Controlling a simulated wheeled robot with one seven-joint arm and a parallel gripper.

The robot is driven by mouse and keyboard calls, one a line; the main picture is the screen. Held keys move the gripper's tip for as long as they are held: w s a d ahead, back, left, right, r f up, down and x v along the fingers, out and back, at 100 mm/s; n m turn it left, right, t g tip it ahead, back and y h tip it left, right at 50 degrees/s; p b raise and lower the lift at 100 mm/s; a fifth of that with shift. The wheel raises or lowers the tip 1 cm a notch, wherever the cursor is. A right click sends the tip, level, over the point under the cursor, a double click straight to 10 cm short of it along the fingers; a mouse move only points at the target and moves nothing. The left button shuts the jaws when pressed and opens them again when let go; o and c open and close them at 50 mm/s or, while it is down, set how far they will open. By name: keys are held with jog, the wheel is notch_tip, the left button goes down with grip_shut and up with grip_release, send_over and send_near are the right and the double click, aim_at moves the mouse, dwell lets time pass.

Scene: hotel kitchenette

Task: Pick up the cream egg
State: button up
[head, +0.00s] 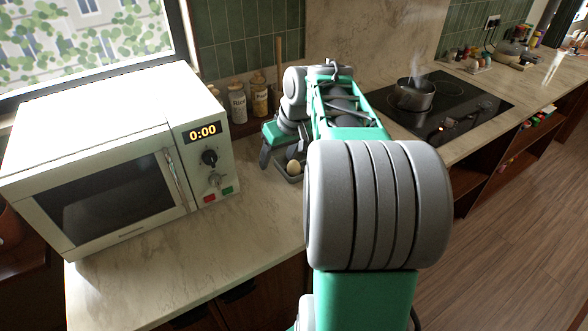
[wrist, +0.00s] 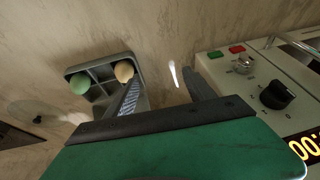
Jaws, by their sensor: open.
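The cream egg (wrist: 124,71) sits in a compartment at one corner of a small grey tray (wrist: 104,62) on the counter. The egg also shows in the head view (head: 293,166), beside the lowered end of my arm. A green egg (wrist: 79,83) sits in another compartment of the tray. My gripper (wrist: 160,76) is open, with nothing visible between its fingers. One finger reaches over the tray close to the cream egg; I cannot tell whether they touch. The other finger is over the counter toward the microwave. My arm hides much of the tray in the head view.
A white microwave (head: 120,150) stands left of the tray. Jars (head: 238,103) stand behind, near the tiled wall. A steaming pot (head: 413,94) sits on the black hob (head: 470,105) to the right. The counter in front of the microwave is clear.

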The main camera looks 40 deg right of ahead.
send_near(295, 161)
notch_tip(295, 161, down, 2)
jog(key=x, duration=0.2)
jog(key=p+x, duration=0.1)
jog(key=x, duration=0.5)
jog(key=shift+w+a+r, duration=0.1)
jog(key=shift+w+r, duration=0.05)
jog(key=shift+w, duration=0.1)
jog(key=c, duration=0.9)
jog(key=shift+o, duration=0.2)
jog(key=shift+r, duration=0.2)
